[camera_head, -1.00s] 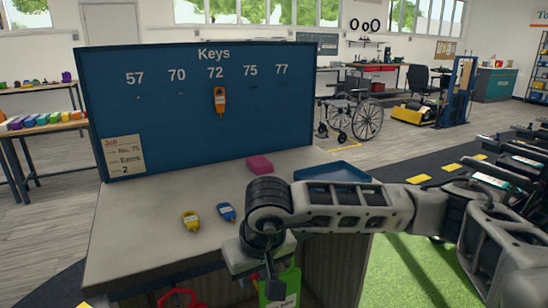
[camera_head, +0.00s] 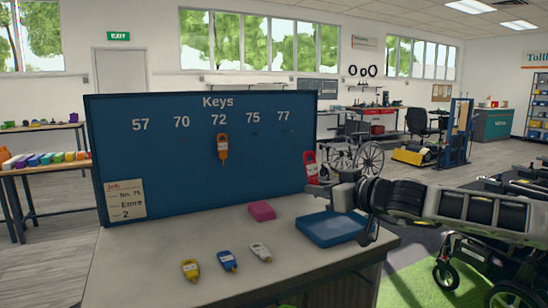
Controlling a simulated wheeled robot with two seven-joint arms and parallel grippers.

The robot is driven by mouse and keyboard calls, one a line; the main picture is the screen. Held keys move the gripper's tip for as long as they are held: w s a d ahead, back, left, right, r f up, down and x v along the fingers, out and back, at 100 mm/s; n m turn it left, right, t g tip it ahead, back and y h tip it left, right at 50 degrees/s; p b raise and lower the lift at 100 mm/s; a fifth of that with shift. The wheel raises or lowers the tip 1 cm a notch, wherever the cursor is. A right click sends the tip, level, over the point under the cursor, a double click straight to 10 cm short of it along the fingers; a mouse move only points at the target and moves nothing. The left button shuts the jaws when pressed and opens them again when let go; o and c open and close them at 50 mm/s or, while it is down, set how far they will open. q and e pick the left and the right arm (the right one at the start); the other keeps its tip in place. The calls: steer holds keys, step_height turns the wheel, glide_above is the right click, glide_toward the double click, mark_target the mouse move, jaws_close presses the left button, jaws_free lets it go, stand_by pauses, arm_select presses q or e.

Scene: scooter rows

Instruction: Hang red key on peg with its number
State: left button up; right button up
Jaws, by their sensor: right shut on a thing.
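The red key (camera_head: 311,165) is upright in my right gripper (camera_head: 319,186), at the right edge of the blue key board (camera_head: 160,170). The gripper is shut on its lower part, and its number is too small to read. The board carries the numbers 57, 70, 72, 75 and 77 in a row. An orange key (camera_head: 222,147) hangs under 72. Small pegs show faintly under the other numbers, with no keys on them. My left gripper is not in view.
Yellow (camera_head: 190,269), blue (camera_head: 228,261) and white (camera_head: 260,252) keys lie on the grey tabletop (camera_head: 150,262). A pink block (camera_head: 261,210) and a blue tray (camera_head: 330,229) lie near the board. A job card (camera_head: 126,200) is on the board's lower left.

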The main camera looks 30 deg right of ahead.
steer(key=s+d+r+t, duration=0.1)
steer(key=d+r, duration=0.1)
steer(key=r, duration=0.3)
steer(key=s+d+r+t+y, duration=0.1)
steer(key=s+d+r+t, duration=0.1)
steer(key=r, duration=0.4)
steer(key=shift+d, duration=0.4)
